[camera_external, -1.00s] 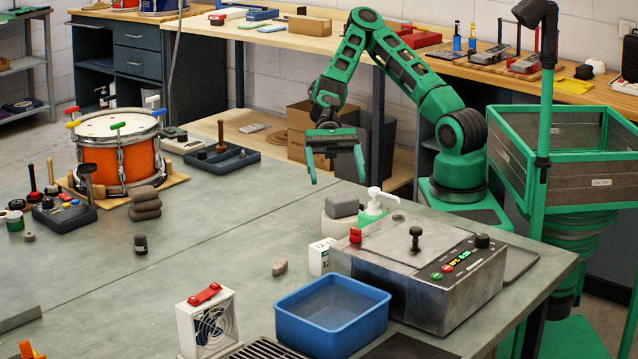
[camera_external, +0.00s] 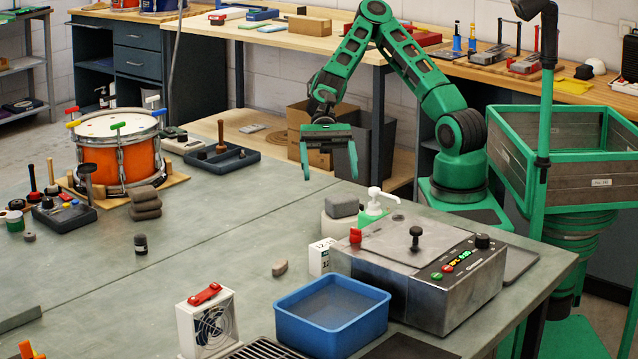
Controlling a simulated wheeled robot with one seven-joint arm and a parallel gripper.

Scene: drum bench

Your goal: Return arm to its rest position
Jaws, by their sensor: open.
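My gripper (camera_external: 329,174) is open and empty, with its two green fingers pointing down and apart. It hangs in the air around the far edge of the grey bench (camera_external: 215,265), left of my arm's base. My green arm rises from the base at the right, bends at a high elbow and comes down to the gripper. The gripper touches nothing that I can see.
An orange drum (camera_external: 122,160) stands on the bench at the left, beside a dark tray (camera_external: 222,158). A steel machine (camera_external: 430,275), a pump bottle (camera_external: 374,205), a grey block (camera_external: 342,206) and a blue bin (camera_external: 332,315) stand nearer. The bench's middle is mostly clear.

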